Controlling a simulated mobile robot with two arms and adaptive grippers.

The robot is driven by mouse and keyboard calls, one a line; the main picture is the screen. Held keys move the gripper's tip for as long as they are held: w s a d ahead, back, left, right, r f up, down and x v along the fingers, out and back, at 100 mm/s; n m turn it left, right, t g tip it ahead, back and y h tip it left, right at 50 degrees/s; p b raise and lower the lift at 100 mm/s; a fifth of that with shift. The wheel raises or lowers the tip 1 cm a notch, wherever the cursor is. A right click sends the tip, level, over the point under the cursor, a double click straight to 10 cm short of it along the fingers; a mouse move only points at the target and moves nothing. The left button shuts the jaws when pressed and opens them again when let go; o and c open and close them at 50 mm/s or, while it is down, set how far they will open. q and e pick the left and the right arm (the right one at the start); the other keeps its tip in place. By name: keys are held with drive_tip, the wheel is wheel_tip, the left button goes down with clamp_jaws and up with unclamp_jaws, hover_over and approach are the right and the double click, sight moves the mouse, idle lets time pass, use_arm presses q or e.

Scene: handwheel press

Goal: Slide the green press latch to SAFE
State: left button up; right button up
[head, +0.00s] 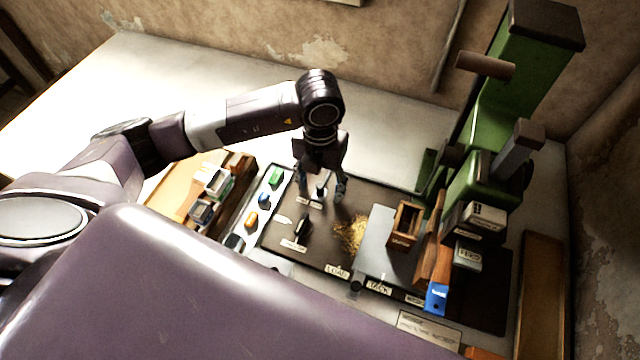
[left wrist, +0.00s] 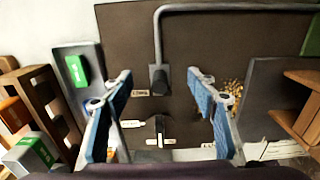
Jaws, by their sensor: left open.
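The green press (head: 525,75) stands at the back right of the table, with a dark base board (head: 345,195) in front of it. I cannot tell for sure which part is the latch, and the word SAFE is not readable. A black upright handle (head: 303,227) stands on the board between small white labels. It also shows in the left wrist view (left wrist: 159,126). My left gripper (head: 321,186) is open and empty, pointing down over the board. In the left wrist view its blue fingers (left wrist: 162,95) stand either side of a dark block (left wrist: 158,79) with a grey rod, apart from it.
A pale strip (head: 241,229) with a green block (head: 275,177) and other coloured pieces lies left of the board. Left of it is a wooden rack (head: 228,196). Yellow shavings (head: 352,235), a grey plate (head: 375,240) and a wooden box (head: 405,225) are to the right. The table behind is clear.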

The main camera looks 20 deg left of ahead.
use_arm(q)
wheel_tip(320, 180, up, 8)
drive_tip(key=p, duration=0.5)
idle(0.5)
